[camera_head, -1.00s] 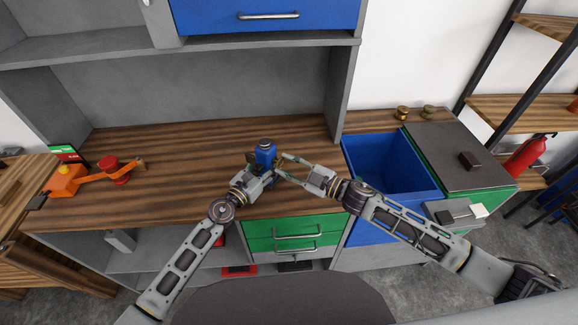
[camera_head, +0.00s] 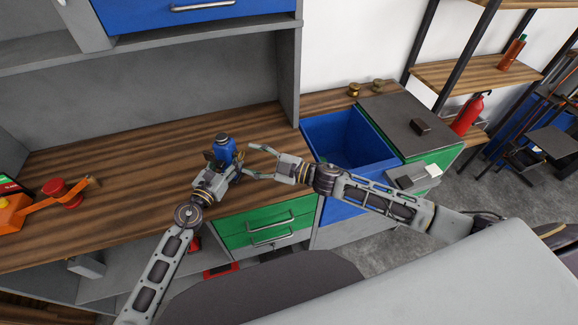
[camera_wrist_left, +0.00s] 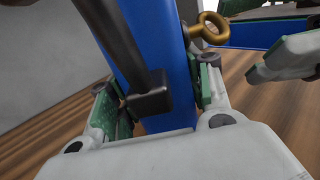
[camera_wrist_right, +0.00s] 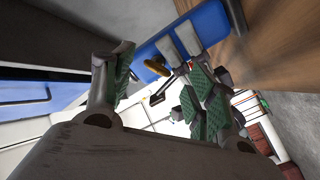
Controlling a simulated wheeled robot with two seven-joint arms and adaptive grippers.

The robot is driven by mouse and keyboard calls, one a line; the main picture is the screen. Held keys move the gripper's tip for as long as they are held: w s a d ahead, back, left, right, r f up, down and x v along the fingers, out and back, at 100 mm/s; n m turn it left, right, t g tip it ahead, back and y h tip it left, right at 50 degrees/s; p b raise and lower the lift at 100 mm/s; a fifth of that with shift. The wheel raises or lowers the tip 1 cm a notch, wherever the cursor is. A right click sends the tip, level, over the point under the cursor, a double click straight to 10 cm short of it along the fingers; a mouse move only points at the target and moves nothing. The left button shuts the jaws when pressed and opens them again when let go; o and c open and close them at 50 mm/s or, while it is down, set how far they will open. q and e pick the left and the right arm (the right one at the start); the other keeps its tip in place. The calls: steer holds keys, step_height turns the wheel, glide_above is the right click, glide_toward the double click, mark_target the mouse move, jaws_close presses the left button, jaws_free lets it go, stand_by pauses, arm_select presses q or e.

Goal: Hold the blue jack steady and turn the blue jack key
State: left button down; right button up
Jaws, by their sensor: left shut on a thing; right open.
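The blue jack (camera_head: 224,151) stands upright on the wooden worktop and fills the middle of the left wrist view (camera_wrist_left: 157,50). My left gripper (camera_head: 220,166) is shut on its body from the front. The jack key shows a brass ring in the left wrist view (camera_wrist_left: 214,28), sticking out from the jack's side towards my right gripper. In the right wrist view the ring (camera_wrist_right: 157,66) lies between the open fingers, beyond their tips. My right gripper (camera_head: 249,161) is open and empty, just right of the jack. The key is too small to make out in the head view.
A red and orange device (camera_head: 62,192) sits on the worktop at the left. An open blue bin (camera_head: 345,140) is right of the worktop, beside a dark-topped cabinet (camera_head: 400,115) with small brass parts (camera_head: 354,90) behind. The worktop behind the jack is clear.

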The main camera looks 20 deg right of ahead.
steer(key=r+v, duration=0.1)
steer(key=v, duration=1.1)
steer(key=shift+d, duration=0.15)
stand_by(1.7)
steer(key=shift+s+d, duration=0.15)
steer(key=shift+s, duration=0.1)
stand_by(0.6)
steer(key=v, duration=1.1)
steer(key=shift+s+d, duration=0.15)
steer(key=shift+d, duration=0.05)
stand_by(1.0)
steer(key=shift+f, duration=0.1)
stand_by(0.5)
arm_select(q)
steer(key=c, duration=0.6)
jaws_free()
steer(key=shift+o, duration=0.2)
